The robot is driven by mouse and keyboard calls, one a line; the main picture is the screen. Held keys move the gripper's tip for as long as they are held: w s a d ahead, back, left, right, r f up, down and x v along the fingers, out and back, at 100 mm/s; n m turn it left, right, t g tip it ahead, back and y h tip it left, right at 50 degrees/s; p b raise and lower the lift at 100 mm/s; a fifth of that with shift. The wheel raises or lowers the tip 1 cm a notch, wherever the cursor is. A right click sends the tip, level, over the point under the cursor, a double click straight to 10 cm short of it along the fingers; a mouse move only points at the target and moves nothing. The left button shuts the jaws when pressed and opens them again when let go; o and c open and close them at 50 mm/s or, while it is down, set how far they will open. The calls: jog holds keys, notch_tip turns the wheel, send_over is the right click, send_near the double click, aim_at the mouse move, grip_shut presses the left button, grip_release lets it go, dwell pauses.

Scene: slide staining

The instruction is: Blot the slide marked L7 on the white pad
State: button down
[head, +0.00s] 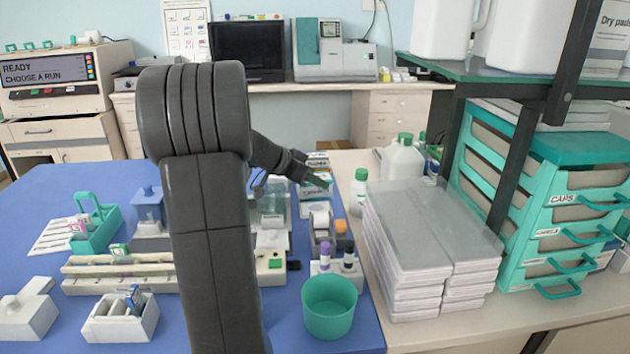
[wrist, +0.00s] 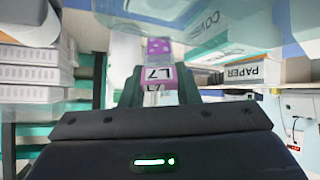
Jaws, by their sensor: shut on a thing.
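My gripper (wrist: 158,88) is shut on the slide marked L7 (wrist: 158,73). The slide has a pink label, upside down in the wrist view, and a purple spotted part beyond it. In the head view my gripper (head: 318,180) is raised over the right part of the blue mat (head: 345,325), near small boxes. The slide is too small to make out there. I cannot pick out the white pad with certainty; my arm hides part of the mat.
A green cup (head: 330,308) stands at the mat's front right. Stacked clear-topped trays (head: 430,225) and a teal drawer unit (head: 540,190) stand to the right. A green carrier (head: 97,228), a long rack (head: 115,275) and a white slide box (head: 120,320) are at left.

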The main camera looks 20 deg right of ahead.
jog(key=shift+f+b, duration=0.6)
jog(key=shift+b, duration=0.5)
dwell(5.8)
jog(key=shift+r, duration=0.15)
jog(key=shift+r+p, duration=0.9)
jog(key=shift+r, duration=2.15)
